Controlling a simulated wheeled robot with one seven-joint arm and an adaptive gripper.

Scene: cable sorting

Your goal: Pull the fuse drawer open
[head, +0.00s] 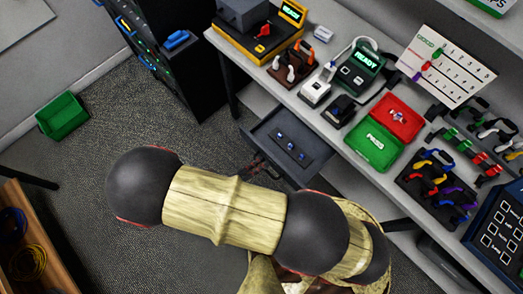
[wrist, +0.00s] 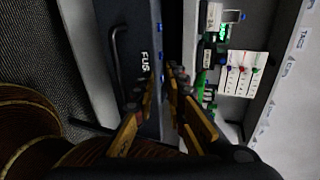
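The fuse drawer (head: 312,160) is a grey tray under the worktable. It stands pulled out, with several small blue-topped fuses (head: 290,145) inside. In the wrist view its dark front (wrist: 143,28) carries a partly hidden "FUS" label. Its black bar handle (wrist: 117,50) shows left of my fingers. My gripper (head: 260,166) is at the drawer's front side, small and partly hidden by my arm in the head view. In the wrist view my gripper (wrist: 163,80) has its two fingers apart, with a narrow gap and nothing visibly held. Whether a finger touches the drawer front cannot be told.
The worktable (head: 300,102) above holds a green-and-red case (head: 375,145), a "READY" device (head: 358,70) and cable racks (head: 437,185). A black server cabinet (head: 170,75) stands at left, with a green bin (head: 62,117) on the floor. Carpet beside the drawer is clear.

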